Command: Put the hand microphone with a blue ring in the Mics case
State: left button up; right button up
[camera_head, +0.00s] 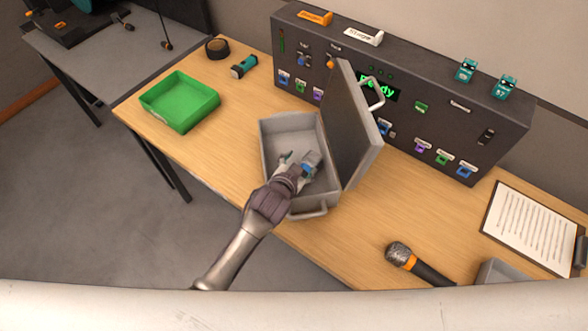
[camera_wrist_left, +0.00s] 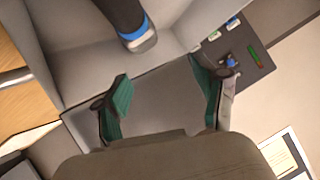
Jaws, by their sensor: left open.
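The hand microphone with a blue ring (camera_wrist_left: 138,31) shows at the top of the left wrist view, with its dark body cut off by the frame edge. It appears to be inside the open grey case (camera_head: 268,148); its blue ring also shows in the head view (camera_head: 306,168), partly hidden by my gripper. My left gripper (camera_head: 298,158) is over the case. In the left wrist view its two green-padded fingers (camera_wrist_left: 160,85) are spread, with nothing between them. The microphone lies ahead of the fingertips, apart from them. No Mics label is readable on the case. My right gripper is not in view.
The case's raised lid (camera_head: 350,130) stands on its right side, before the dark fader panel (camera_head: 450,130). A microphone with an orange ring (camera_head: 410,258) lies at the front right. A green tray (camera_head: 180,100) is at the left. A clipboard (camera_head: 530,228) lies far right.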

pick_arm(q)
jog(key=shift+s+r, duration=0.1)
jog(key=shift+r, duration=0.5)
jog(key=b+v, duration=0.1)
jog(key=v, duration=1)
jog(key=shift+s+a, duration=0.2)
jog(key=shift+s, duration=0.15)
